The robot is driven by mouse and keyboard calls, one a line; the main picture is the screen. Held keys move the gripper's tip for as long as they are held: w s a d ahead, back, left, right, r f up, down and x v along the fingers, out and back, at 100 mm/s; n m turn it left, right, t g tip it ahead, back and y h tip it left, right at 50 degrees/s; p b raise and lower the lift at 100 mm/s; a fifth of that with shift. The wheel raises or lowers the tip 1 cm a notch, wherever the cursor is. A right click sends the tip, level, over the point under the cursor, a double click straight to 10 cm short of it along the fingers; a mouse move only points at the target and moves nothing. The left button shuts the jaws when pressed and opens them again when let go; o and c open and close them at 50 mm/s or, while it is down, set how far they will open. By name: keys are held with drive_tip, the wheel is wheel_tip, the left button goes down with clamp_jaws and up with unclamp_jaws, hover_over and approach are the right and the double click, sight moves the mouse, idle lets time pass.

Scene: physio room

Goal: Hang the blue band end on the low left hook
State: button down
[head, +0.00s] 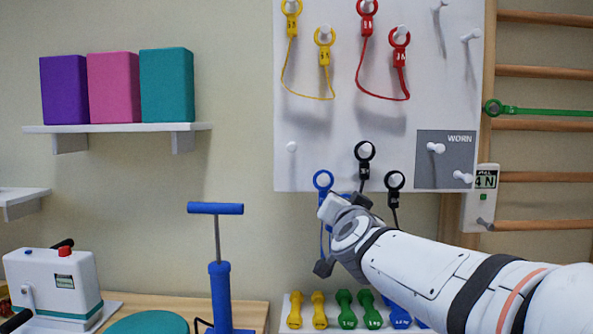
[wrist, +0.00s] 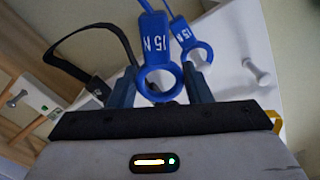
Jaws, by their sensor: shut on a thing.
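The low left hook (head: 291,147) is a bare white peg at the board's lower left; it appears at right in the wrist view (wrist: 257,72). One blue band end (head: 323,180) hangs by its ring on the peg to its lower right. My gripper (head: 345,202) is in front of the board's bottom edge, right of and below the bare hook. In the wrist view it is shut on the other blue band end (wrist: 158,82), a ring with a "15 N" tag between the fingers. In the head view my gripper mostly hides this end. The hung end (wrist: 190,42) shows beside it.
Black band ends (head: 365,151) (head: 395,180) hang close right of my gripper. Yellow (head: 324,37) and red (head: 399,38) bands hang above. A grey "WORN" panel (head: 430,170) has two pegs. A blue pump (head: 220,290) stands lower left. The board around the low left hook is clear.

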drive_tip(key=d+f+m+b, duration=0.3)
drive_tip(key=d+f+b, duration=0.2)
drive_tip(key=b, duration=0.5)
drive_tip(key=shift+d+f, duration=0.4)
drive_tip(key=d+f+m+b, duration=0.9)
drive_tip(key=d+f+b, duration=0.8)
drive_tip(key=b, duration=0.4)
